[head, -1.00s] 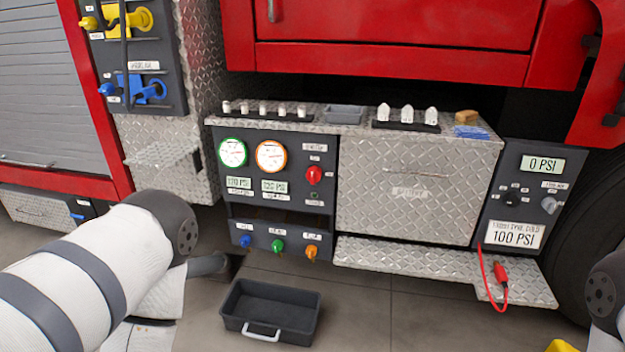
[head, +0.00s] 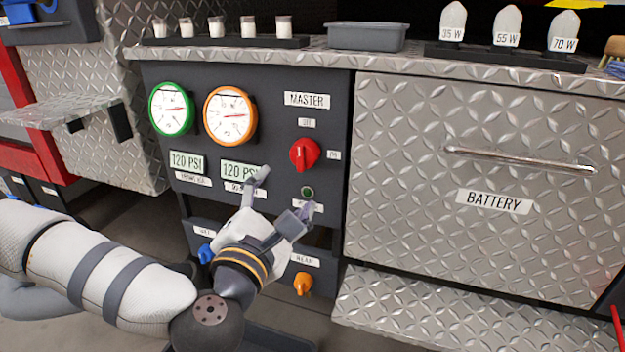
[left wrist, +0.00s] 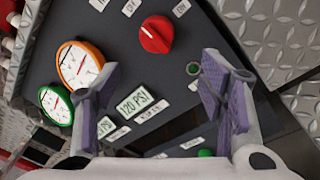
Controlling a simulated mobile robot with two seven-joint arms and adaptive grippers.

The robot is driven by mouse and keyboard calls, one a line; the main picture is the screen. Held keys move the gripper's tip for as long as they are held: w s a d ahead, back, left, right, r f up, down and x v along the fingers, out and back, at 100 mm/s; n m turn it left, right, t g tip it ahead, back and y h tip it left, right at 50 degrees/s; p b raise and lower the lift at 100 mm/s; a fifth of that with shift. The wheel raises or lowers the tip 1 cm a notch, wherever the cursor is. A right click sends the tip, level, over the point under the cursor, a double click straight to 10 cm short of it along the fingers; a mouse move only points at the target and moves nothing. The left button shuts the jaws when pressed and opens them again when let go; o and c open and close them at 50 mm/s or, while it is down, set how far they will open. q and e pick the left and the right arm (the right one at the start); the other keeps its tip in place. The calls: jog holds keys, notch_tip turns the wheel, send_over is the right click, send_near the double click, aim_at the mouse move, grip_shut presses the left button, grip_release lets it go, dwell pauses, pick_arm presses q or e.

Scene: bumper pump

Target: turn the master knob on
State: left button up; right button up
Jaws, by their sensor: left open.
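The red master knob (head: 304,154) sits on the dark panel (head: 280,78) under the MASTER label (head: 307,100). Its white mark points up toward a small label above it; another small label is at its right. My left gripper (head: 283,192) is open and empty, below and a little left of the knob, apart from it. In the left wrist view the knob (left wrist: 156,35) shows beyond the open fingers (left wrist: 160,95), above the gap between them. A small dark green lamp (head: 307,192) is below the knob. My right gripper is not in view.
Green-rimmed (head: 171,109) and orange-rimmed (head: 230,115) gauges are left of the knob, above 120 PSI displays. Blue (head: 206,253) and orange (head: 303,283) knobs are lower down. The battery drawer (head: 480,240) with its bar handle is at right. A ledge with small items runs above.

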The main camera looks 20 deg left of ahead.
aim_at(299, 161)
pick_arm(q)
jog(key=w, duration=0.3)
jog(key=w+b, duration=0.1)
jog(key=w, duration=0.3)
jog(key=w+a+b, duration=0.1)
jog(key=w, duration=0.3)
jog(key=shift+w+r, duration=0.15)
jog(key=shift+r, duration=0.1)
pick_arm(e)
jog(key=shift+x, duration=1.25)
pick_arm(q)
jog(key=shift+c, duration=0.6)
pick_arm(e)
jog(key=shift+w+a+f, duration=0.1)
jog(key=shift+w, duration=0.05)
pick_arm(q)
jog(key=c, duration=1)
